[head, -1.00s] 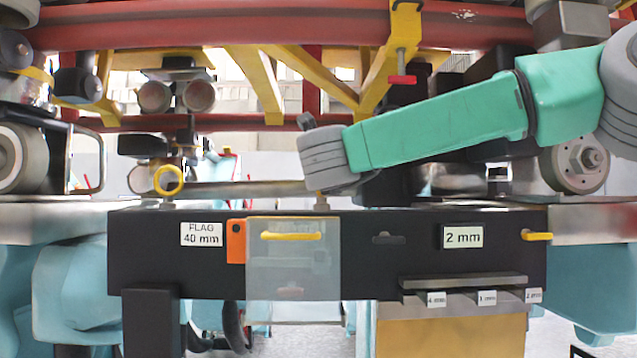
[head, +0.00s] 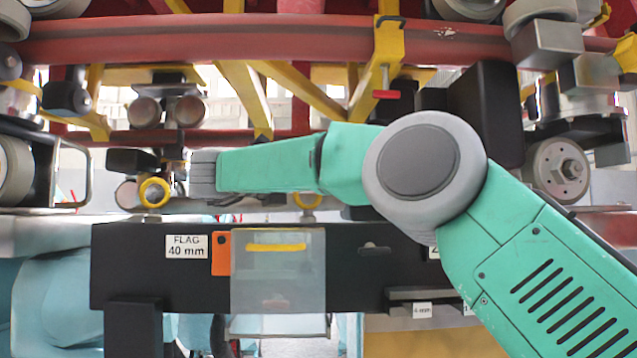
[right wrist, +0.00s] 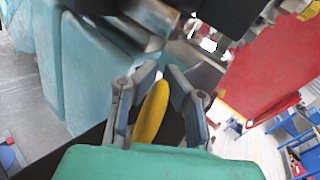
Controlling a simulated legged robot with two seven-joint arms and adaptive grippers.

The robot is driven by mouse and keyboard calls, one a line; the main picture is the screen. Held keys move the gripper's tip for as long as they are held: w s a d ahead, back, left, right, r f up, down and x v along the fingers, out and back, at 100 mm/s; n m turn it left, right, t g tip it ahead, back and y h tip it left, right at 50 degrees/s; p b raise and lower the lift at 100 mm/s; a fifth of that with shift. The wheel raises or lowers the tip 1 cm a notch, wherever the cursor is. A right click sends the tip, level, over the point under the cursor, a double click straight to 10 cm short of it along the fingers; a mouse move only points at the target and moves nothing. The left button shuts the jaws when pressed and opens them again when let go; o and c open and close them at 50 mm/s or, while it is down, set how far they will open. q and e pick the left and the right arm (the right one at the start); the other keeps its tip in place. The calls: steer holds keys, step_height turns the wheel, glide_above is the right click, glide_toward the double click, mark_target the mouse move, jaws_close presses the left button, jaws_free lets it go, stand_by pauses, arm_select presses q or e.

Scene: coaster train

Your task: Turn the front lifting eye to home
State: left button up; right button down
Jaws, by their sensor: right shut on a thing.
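Two yellow lifting eyes stand above the black beam (head: 345,275) in the head view. The left eye (head: 154,181) shows as a full ring. The other eye (head: 307,205) is partly covered by my right arm. My right arm's grey end lies just right of the left eye, but its fingers are not clear there. In the right wrist view my right gripper (right wrist: 160,75) is shut on a yellow lifting eye (right wrist: 151,112), seen edge-on between the fingers. I cannot tell for certain which eye this is. My left gripper is not in view.
A red rail (head: 220,43) and yellow braces (head: 245,90) cross above the arm. A clear panel (head: 278,290) with a yellow bar (head: 276,247), an orange tab (head: 221,253) and a "FLAG 40 mm" label (head: 186,246) are on the beam's front. My right arm hides the beam's right part.

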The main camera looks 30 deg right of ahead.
steer(key=shift+a+m+g+p, duration=0.2)
steer(key=shift+m+g+p, duration=1.05)
steer(key=shift+g, duration=0.95)
steer(key=shift+m, duration=0.25)
